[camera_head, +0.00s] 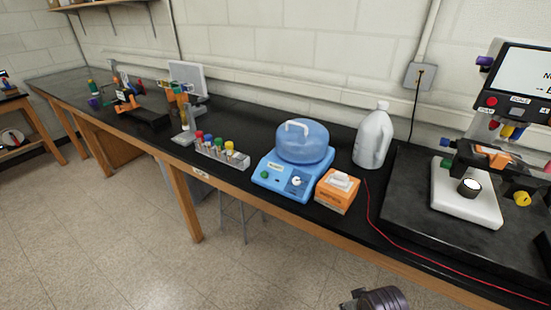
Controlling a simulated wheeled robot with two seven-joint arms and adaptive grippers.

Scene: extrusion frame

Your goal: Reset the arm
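A dark grey rounded part of mine (380,299) shows at the bottom edge, right of centre, in front of and below the bench. It looks like the end of my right arm, cut off by the picture edge. Its fingers are not clearly visible, so I cannot tell whether it is open or shut. It appears apart from the bench and everything on it. My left arm and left gripper are not in view.
A long black-topped bench (235,192) runs along the wall. It bears a blue domed device (302,142), an orange box (338,191), a white jug (373,137), a tube rack (222,154) and a microscope (466,190). A red cord (368,205) crosses it. Open floor lies in front.

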